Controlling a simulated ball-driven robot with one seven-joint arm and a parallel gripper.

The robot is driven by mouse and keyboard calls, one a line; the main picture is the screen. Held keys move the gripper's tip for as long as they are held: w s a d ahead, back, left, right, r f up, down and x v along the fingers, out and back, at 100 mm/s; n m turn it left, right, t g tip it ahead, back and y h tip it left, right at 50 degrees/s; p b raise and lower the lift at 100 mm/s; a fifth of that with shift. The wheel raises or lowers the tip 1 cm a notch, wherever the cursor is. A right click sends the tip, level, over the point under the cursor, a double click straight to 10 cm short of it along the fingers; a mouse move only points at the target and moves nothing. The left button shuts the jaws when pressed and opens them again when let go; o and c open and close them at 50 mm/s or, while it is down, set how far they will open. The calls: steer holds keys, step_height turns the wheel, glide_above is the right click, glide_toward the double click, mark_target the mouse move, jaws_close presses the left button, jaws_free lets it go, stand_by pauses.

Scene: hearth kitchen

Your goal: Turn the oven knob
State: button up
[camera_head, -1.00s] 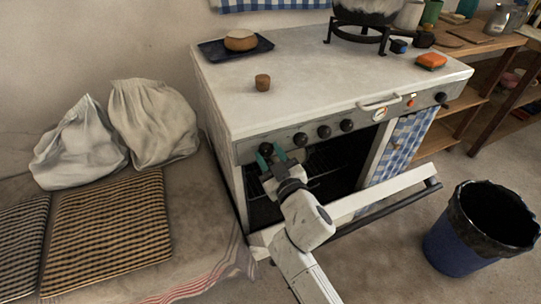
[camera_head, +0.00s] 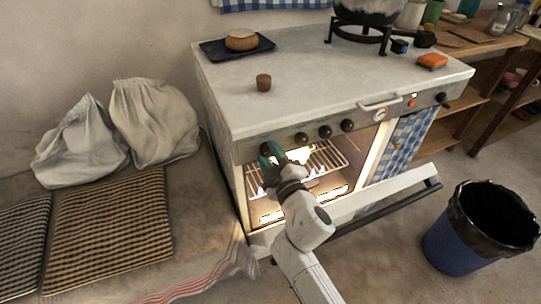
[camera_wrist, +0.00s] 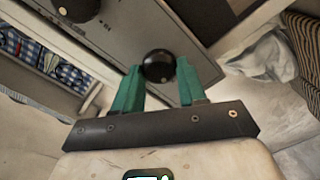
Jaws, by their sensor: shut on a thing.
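The black oven knob (camera_wrist: 158,66) sits between the two teal fingers of my gripper (camera_wrist: 159,84) in the wrist view. In the head view this knob (camera_head: 266,147) is the leftmost on the stove's front panel and is partly hidden by the fingers. My gripper (camera_head: 270,154) is shut on it. The oven door (camera_head: 375,203) hangs open, lowered in front, behind and to the right of my arm.
Several more knobs (camera_head: 325,131) line the panel to the right. A blue bin (camera_head: 455,245) stands on the floor at right. A bench with cushions (camera_head: 110,230) and white sacks (camera_head: 150,120) is at left. A tray with bread (camera_head: 240,42) and a pot (camera_head: 368,12) sit on the stove.

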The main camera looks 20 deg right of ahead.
steer(key=shift+f, duration=0.1)
stand_by(0.3)
steer(key=o, duration=1.1)
steer(key=shift+c, duration=0.2)
steer(key=shift+s, duration=0.1)
steer(key=s, duration=1)
steer(key=shift+s+b, duration=0.35)
